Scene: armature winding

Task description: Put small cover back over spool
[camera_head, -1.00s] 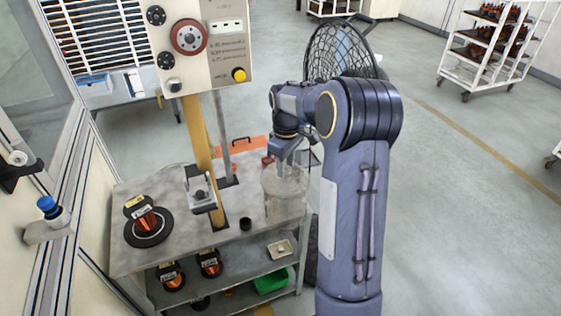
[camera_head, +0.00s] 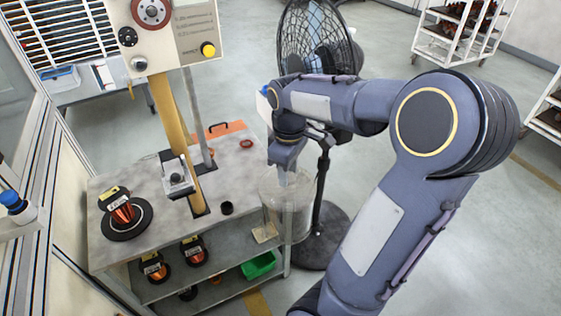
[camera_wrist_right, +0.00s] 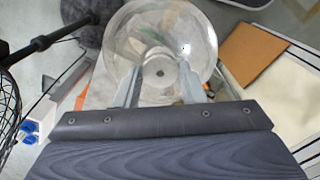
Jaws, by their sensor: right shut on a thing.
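The small cover (camera_head: 287,213) is a clear, see-through cylinder at the right end of the worktable. My right gripper (camera_head: 283,178) is above it and shut on its top; in the right wrist view the two fingers (camera_wrist_right: 159,85) grip the middle of the round clear cover (camera_wrist_right: 199,35). The cover hangs upright at the table's right edge, partly past it. A copper-wound spool (camera_head: 122,210) stands on a black disc at the left of the tabletop, uncovered. My left gripper is not in view.
The grey worktable (camera_head: 140,260) has a lower shelf with several spools and a green bin (camera_head: 259,265). A yellow post (camera_head: 175,130) and a clamp block (camera_head: 178,180) rise from the tabletop. A black pedestal fan (camera_head: 322,170) stands close behind my right arm.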

